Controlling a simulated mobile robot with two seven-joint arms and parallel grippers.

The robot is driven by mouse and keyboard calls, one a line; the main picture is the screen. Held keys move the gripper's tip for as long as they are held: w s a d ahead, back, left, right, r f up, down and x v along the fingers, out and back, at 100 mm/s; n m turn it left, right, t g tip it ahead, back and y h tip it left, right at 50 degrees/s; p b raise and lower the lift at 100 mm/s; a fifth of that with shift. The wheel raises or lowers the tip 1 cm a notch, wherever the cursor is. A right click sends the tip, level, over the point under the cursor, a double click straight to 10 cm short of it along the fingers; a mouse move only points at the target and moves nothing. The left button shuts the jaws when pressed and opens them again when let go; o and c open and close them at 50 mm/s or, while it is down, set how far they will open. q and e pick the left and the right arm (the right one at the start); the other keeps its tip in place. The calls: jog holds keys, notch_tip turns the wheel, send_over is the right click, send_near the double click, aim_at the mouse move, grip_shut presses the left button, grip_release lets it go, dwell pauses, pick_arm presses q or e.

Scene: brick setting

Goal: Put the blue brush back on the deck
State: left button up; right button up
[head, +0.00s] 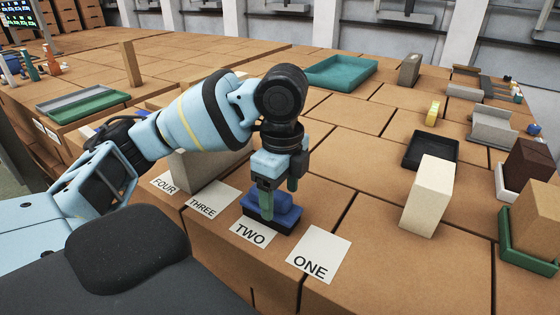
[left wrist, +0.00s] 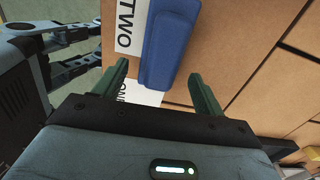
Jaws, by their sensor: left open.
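The blue brush (head: 286,208), a blue block over a black base, is on the brown brick-patterned deck (head: 330,215), just behind the card marked TWO (head: 254,229). My left gripper (head: 266,206) points down at it, its green fingers overlapping the blue body in the head view. In the left wrist view the blue brush (left wrist: 171,42) lies beyond the spread fingertips of the left gripper (left wrist: 158,76), roughly in line with the gap. The gripper is open, with nothing held between the fingers. I cannot tell how far the fingertips are above the deck. My right gripper is not in view.
Cards marked ONE (head: 318,254), THREE (head: 212,201) and FOUR (head: 165,183) lie along the front edge. A cream block (head: 428,195) and a black tray (head: 425,149) are to the right. The deck between is clear.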

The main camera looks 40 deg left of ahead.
pick_arm(q)
notch_tip(320, 180, up, 9)
jog(key=shift+d+f, duration=0.1)
dwell(0.3)
jog(key=shift+w, duration=0.1)
